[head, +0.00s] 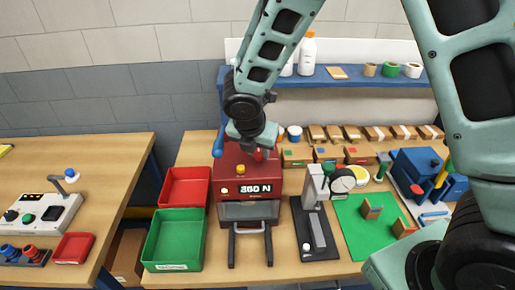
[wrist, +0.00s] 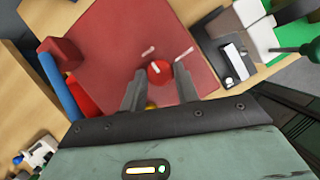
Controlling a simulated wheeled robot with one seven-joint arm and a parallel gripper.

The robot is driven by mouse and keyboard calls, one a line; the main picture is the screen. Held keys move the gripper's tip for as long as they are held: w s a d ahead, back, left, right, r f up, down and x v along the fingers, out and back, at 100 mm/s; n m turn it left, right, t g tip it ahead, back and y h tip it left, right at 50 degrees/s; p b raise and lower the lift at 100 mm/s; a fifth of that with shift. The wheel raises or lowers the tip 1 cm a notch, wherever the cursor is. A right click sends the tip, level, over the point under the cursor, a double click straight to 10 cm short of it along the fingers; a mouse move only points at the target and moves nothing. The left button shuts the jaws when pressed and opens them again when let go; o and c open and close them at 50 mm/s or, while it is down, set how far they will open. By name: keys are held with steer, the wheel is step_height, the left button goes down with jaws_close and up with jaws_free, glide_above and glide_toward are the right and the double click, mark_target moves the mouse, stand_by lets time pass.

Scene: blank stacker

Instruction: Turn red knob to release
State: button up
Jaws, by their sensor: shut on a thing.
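The red machine (head: 228,187) with a "360 N" display stands on the wooden bench, and its red top fills the middle of the wrist view (wrist: 110,50). The red knob (wrist: 160,74) with a white pointer mark is on that top; a bit of it also shows in the head view (head: 259,155). My gripper (wrist: 161,68) is over the machine's top, its two grey fingers on either side of the knob, shut on it. In the head view the arm hides part of the machine's top.
A blue lever (head: 218,147) stands at the machine's left. A red bin (head: 185,187) and a green bin (head: 174,238) are to the left. A dial gauge stand (head: 316,215) and a green mat (head: 350,240) are to the right.

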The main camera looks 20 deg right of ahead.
steer(key=m+g+h, duration=0.1)
steer(key=m, duration=0.3)
steer(key=shift+w+a+r+p, duration=0.1)
steer(key=shift+w+p, duration=0.05)
steer(key=shift+p, duration=0.2)
steer(key=m+g, duration=0.1)
steer(key=m, duration=0.3)
steer(key=shift+w+m+g+h+p, duration=0.2)
steer(key=shift+m+g+h+p, duration=0.1)
steer(key=shift+g, duration=0.1)
steer(key=m+g, duration=0.1)
steer(key=m, duration=0.3)
steer(key=shift+w+g, duration=0.15)
steer(key=shift+g, duration=0.25)
steer(key=shift+w+m+g+y, duration=0.1)
steer(key=shift+m+g+y, duration=0.25)
steer(key=shift+m, duration=0.9)
steer(key=shift+w+m+g+y, duration=0.1)
steer(key=shift+m+g+y, duration=0.2)
steer(key=shift+m, duration=0.95)
steer(key=o, duration=1)
steer(key=shift+s, duration=0.1)
steer(key=shift+c, duration=0.2)
steer(key=b+v, duration=0.4)
steer(key=v, duration=1.3)
steer(key=shift+w, duration=0.25)
